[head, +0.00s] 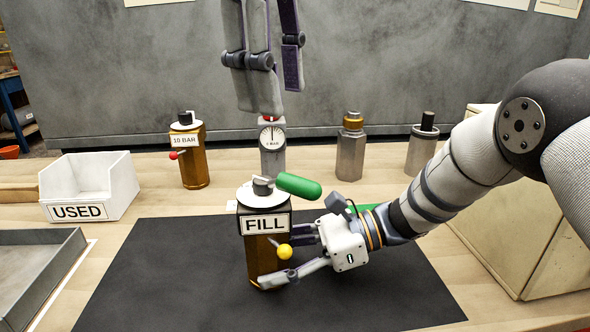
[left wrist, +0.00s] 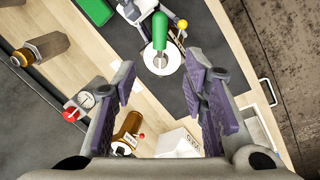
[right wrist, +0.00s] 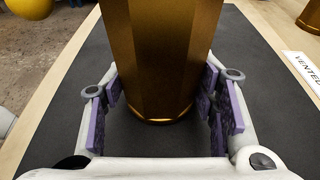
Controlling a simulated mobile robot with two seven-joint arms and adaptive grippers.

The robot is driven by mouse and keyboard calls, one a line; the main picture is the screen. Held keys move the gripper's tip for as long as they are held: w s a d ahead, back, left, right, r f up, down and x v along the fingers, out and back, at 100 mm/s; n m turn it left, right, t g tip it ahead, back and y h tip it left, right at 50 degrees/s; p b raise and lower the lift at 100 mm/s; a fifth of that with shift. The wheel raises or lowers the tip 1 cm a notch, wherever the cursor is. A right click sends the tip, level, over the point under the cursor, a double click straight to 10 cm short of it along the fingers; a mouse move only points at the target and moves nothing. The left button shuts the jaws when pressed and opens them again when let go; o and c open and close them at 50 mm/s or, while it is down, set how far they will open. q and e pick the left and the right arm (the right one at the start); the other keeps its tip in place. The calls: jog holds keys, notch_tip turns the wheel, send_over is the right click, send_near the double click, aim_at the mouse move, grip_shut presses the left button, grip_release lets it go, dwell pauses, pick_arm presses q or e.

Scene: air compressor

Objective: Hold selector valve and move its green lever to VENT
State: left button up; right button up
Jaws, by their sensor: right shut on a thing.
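The selector valve (head: 250,265) is a bronze faceted body standing upright on the black mat, with a FILL label, a white top disc and a yellow ball knob. Its green lever (head: 299,186) points right in the head view; in the left wrist view the lever (left wrist: 160,31) points up from the disc. My right gripper (head: 292,257) is shut on the valve body low down; the body fills the space between its fingers in the right wrist view (right wrist: 165,115). My left gripper (head: 262,75) is open and empty, pointing down above the gauge behind the valve.
A 10 BAR bronze cylinder (head: 194,165), a gauge unit (head: 273,160) and two metal fittings (head: 350,155) stand along the back. A white USED bin (head: 118,185) and grey tray (head: 30,275) are left. A VENTED label (right wrist: 304,68) lies beside the mat (head: 180,290), whose front is clear.

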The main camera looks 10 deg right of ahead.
aim_at(295, 178)
pick_arm(q)
jog(key=f, duration=0.3)
jog(key=w+d+f, duration=0.1)
jog(key=f, duration=0.3)
jog(key=d+f, duration=0.1)
jog(key=f, duration=0.3)
jog(key=shift+w+f, duration=0.15)
jog(key=shift+f, duration=0.05)
grip_shut()
